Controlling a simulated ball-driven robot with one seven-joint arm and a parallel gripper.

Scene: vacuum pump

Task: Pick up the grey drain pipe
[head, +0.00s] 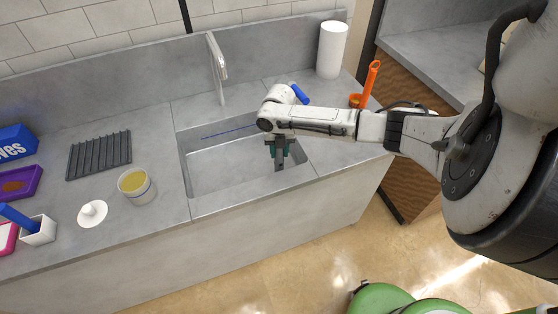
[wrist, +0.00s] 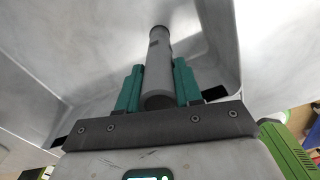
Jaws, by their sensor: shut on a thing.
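The grey drain pipe (wrist: 158,66) stands out from between the teal fingers of my gripper (wrist: 158,85) in the wrist view. It is a plain cylinder with a dark mark near its far end. My gripper is shut on it. In the head view my gripper (head: 280,151) points down into the right part of the sink basin (head: 215,173). A grey piece of the pipe (head: 279,164) shows between the teal fingers there. I cannot tell whether its end touches the basin.
A faucet (head: 217,68) stands behind the basin. A paper roll (head: 331,50), an orange-handled tool (head: 371,82) and a blue item (head: 299,93) are near my arm. A yellow-filled cup (head: 136,187) and a dark rack (head: 99,154) are on the left counter.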

